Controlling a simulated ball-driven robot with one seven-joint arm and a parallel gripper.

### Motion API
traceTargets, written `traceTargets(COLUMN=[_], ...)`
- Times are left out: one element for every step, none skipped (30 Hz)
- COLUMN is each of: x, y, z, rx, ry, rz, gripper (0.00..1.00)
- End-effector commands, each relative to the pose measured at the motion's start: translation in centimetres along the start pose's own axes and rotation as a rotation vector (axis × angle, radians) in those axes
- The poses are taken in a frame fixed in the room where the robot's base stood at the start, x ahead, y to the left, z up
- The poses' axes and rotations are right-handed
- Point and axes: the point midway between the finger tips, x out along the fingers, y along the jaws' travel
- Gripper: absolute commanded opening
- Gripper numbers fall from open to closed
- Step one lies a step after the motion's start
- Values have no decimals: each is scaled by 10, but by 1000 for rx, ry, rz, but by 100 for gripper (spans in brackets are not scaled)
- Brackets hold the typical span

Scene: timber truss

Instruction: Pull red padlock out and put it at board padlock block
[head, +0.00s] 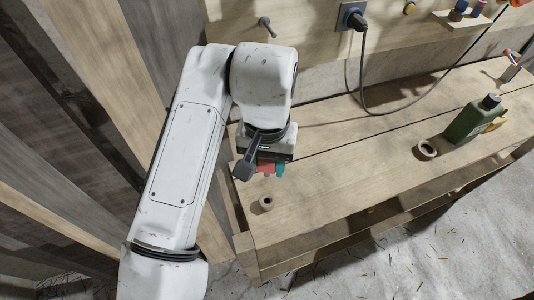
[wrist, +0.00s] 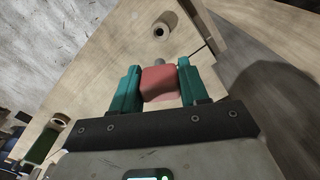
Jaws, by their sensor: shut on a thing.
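The red padlock (wrist: 160,83) is held between the two teal fingers of my gripper (wrist: 159,86) in the wrist view. A grey piece, perhaps its shackle, shows just beyond the red body. In the head view, a small red part of the padlock (head: 265,166) shows beside a teal finger of my gripper (head: 272,168), above the left end of the bench. My arm hides much of it there. I cannot tell from these views whether it touches anything below. No padlock block can be made out for certain on the board (head: 320,20).
The wooden bench (head: 350,150) runs to the right. A small round roll (head: 266,203) stands near its left front corner. Another roll (head: 426,149) and a green bottle (head: 472,120) stand farther right. A black cable (head: 362,80) hangs from a wall socket. The bench middle is clear.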

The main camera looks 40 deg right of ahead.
Motion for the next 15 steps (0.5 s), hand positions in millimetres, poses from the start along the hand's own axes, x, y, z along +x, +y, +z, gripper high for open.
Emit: traceTargets(x=[0,0,0,0,-1,0,2,4,7,10,12,16,19,22,25], y=[0,0,0,0,0,0,0,0,0,0,0,0,0,0,0], z=[0,0,0,0,0,1,1,1,1,1,1,1,1,1,1], rx=[0,0,0,0,0,-1,-1,-1,-1,-1,-1,-1,-1,-1,0], ry=[1,1,1,1,2,2,1,1,1,1,1,1,1,1,1], rz=[0,0,0,0,0,0,0,0,0,0,0,0,-1,-1,-1], gripper=[0,0,0,0,0,0,0,0,0,0,0,0,0,0,0])
